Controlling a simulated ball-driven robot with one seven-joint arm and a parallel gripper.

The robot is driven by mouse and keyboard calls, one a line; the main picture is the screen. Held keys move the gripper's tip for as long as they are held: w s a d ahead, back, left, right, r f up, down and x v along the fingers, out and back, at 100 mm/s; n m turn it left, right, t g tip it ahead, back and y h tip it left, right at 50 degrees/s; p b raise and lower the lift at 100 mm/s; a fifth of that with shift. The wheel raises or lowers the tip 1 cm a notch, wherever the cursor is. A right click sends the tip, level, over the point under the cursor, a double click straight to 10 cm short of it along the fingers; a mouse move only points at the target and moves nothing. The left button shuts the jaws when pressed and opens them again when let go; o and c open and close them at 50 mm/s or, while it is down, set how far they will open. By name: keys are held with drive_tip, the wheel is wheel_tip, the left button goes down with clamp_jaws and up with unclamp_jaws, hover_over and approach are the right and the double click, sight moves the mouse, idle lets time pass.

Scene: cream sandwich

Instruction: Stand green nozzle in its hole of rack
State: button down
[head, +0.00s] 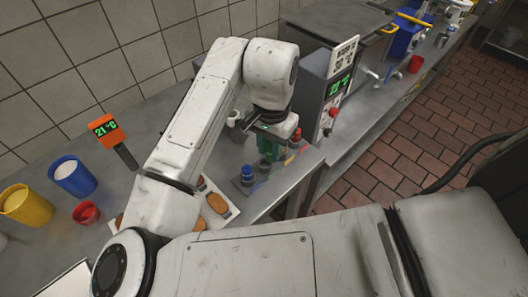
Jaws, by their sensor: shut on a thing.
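The green nozzle (270,150) is below my gripper (274,131), which is shut on it. It is over or at the rack (262,178), between a blue nozzle (247,174) at the left and a red nozzle (295,138) at the right, both upright. The rack is small and low near the counter's right edge. The nozzle's lower end and its hole are too small and partly hidden, so I cannot tell whether it is in the hole.
A grey machine (328,90) with a green display stands close to the right of my gripper. Blue (73,176), yellow (28,205) and red (87,213) cups stand at the left by a thermometer (108,130).

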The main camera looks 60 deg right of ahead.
drive_tip(key=w+d+f, duration=0.1)
drive_tip(key=w+f, duration=0.1)
drive_tip(key=f, duration=0.1)
drive_tip(key=w+d+f, duration=0.1)
drive_tip(key=f, duration=0.1)
drive_tip(key=shift+w+d+f+p, duration=0.1)
drive_tip(key=shift+d+f+p, duration=0.1)
drive_tip(key=shift+d+p, duration=0.15)
drive_tip(key=shift+f, duration=1.55)
drive_tip(key=shift+f, duration=0.15)
drive_tip(key=c, duration=0.9)
unclamp_jaws()
wheel_tip(320, 180, up, 12)
drive_tip(key=shift+r+b, duration=0.15)
drive_tip(key=shift+b, duration=0.15)
